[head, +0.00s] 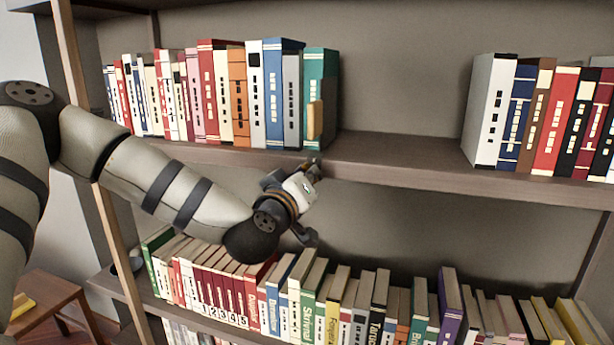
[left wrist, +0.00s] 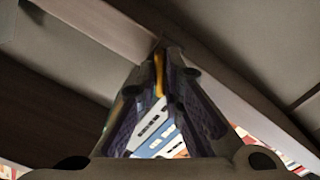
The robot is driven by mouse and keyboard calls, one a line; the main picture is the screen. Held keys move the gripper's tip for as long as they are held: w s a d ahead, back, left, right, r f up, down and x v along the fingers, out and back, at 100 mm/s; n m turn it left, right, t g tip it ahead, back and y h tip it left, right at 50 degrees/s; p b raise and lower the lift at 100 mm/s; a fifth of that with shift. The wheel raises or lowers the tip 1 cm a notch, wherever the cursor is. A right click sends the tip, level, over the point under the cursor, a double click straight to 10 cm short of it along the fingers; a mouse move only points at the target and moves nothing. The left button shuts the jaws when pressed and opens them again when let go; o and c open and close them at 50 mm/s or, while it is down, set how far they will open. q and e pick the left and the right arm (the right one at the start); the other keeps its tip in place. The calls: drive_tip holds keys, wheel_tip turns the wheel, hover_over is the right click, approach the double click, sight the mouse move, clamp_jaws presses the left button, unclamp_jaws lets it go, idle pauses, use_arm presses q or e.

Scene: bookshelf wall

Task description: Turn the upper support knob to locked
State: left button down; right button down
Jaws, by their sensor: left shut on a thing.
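My left gripper (head: 314,168) is at the front edge of the upper shelf, just below the right end of the upper book row. Its fingers are closed together on something small at that edge, which I take to be the upper support knob. The fingers hide most of it, and I cannot read its angle. In the left wrist view the closed fingertips (left wrist: 161,48) meet against the shelf's edge, with a yellow strip (left wrist: 158,76) showing between the fingers. A tan upright block (head: 314,120) stands against the teal book (head: 325,92) above the gripper. My right gripper is not in view.
The upper shelf (head: 400,158) has a wide bare stretch between the left book row and the white book (head: 492,110) on the right. A packed lower row with a purple book (head: 450,300) lies below my left arm. A wooden stool (head: 52,300) stands lower left.

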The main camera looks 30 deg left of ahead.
use_arm(q)
drive_tip(key=shift+r, duration=0.25)
drive_tip(key=c, duration=1.7)
unclamp_jaws()
drive_tip(key=shift+w+f, duration=0.1)
drive_tip(key=shift+f, duration=0.05)
drive_tip(key=v, duration=0.7)
drive_tip(key=shift+s, duration=0.3)
